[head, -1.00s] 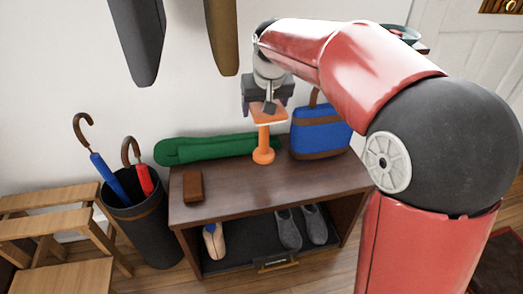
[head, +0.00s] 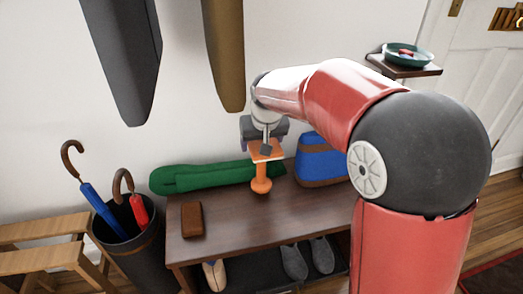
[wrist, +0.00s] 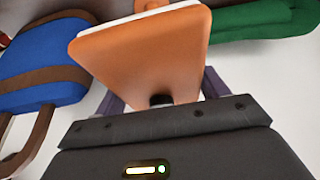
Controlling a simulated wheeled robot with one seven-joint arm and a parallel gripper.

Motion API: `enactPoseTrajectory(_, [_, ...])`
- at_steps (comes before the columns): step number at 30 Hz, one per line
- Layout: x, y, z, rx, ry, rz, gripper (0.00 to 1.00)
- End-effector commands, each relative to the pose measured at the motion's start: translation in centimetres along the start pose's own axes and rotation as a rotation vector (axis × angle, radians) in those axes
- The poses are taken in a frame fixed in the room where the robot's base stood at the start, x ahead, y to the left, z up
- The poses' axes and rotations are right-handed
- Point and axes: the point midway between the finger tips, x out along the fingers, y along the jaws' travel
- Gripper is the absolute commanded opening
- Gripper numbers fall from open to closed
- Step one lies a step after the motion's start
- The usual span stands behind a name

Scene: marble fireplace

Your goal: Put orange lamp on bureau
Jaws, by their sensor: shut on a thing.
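The orange lamp (head: 260,170) has a round base and a flat-topped orange shade, which fills the upper middle of the wrist view (wrist: 155,50). My gripper (head: 266,146) is shut on it from above, at the shade end. The lamp hangs upright, base down, over the back of a dark wooden bench (head: 240,222). I cannot tell whether its base touches the bench top. The fingertips are partly hidden by the shade in the wrist view. No other furniture that could be a bureau shows clearly.
On the bench are a green roll (head: 205,177), a blue bag (head: 318,160) and a brown block (head: 192,220). Shoes (head: 295,262) sit below. An umbrella stand (head: 135,245) and wooden steps (head: 45,245) are left. A wall shelf (head: 405,66) holds a green bowl.

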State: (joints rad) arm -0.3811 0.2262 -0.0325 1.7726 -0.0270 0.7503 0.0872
Motion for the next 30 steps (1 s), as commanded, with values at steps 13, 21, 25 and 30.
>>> enactPoseTrajectory(13, [2.3,0.0,0.9,0.0,0.001,0.0,0.24])
enactPoseTrajectory(21, [2.5,0.0,1.0,0.0,-0.001,0.0,0.94])
enactPoseTrajectory(25, [2.5,0.0,1.0,0.0,-0.001,0.0,0.94])
enactPoseTrajectory(30, [2.1,0.0,0.9,0.0,-0.001,0.0,0.94])
